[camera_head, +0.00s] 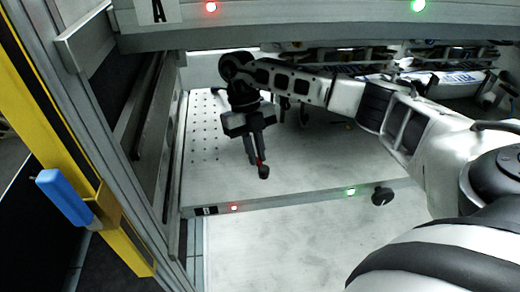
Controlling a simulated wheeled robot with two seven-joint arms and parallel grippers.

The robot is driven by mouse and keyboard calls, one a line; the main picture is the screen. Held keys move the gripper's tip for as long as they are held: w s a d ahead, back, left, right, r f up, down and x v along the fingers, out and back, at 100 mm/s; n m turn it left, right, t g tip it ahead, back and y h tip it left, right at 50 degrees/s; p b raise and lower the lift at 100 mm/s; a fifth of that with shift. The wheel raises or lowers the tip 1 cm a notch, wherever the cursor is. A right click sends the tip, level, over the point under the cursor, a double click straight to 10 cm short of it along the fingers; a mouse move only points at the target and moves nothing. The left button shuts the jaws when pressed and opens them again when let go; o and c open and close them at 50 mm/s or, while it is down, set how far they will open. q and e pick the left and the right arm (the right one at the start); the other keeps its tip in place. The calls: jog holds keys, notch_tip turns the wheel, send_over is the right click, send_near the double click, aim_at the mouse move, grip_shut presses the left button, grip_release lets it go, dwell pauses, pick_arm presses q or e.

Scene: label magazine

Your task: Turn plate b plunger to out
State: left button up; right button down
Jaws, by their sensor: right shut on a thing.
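My right gripper (257,163) reaches in from the right, over the perforated plate (203,140), with its fingers pointing down toward the plate's front edge. It is shut on a small dark knob (264,173) with a red band just above it. I take this knob to be the plunger, but the fingers hide most of it. Whether it stands in or out cannot be told. The front bar (290,202) of this plate carries a dark label (207,211), too small to read, a red light (234,208) and a green light (351,191). My left gripper is not in view.
A second black knob (382,195) sits near the bar's right end. An upper bar (310,32) marked "A" crosses above my arm. A metal frame and yellow post (60,130) with a blue handle (64,197) stand at left. The pale surface in front is clear.

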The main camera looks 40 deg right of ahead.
jog(key=n, duration=0.1)
jog(key=a+n+h, duration=0.1)
jog(key=n, duration=0.1)
jog(key=shift+w+a+n, duration=0.1)
jog(key=shift+a+n, duration=0.05)
jog(key=shift+n, duration=0.15)
jog(key=n, duration=0.1)
jog(key=n+h, duration=0.1)
jog(key=shift+a+n+t+b, duration=0.3)
jog(key=shift+a+n+b, duration=0.05)
jog(key=shift+a+n, duration=0.05)
jog(key=shift+s+a+n+h, duration=0.25)
jog(key=shift+n+h, duration=0.15)
jog(key=shift+n, duration=0.2)
jog(key=shift+r, duration=0.1)
jog(key=c, duration=1.5)
grip_release()
jog(key=shift+s, duration=0.1)
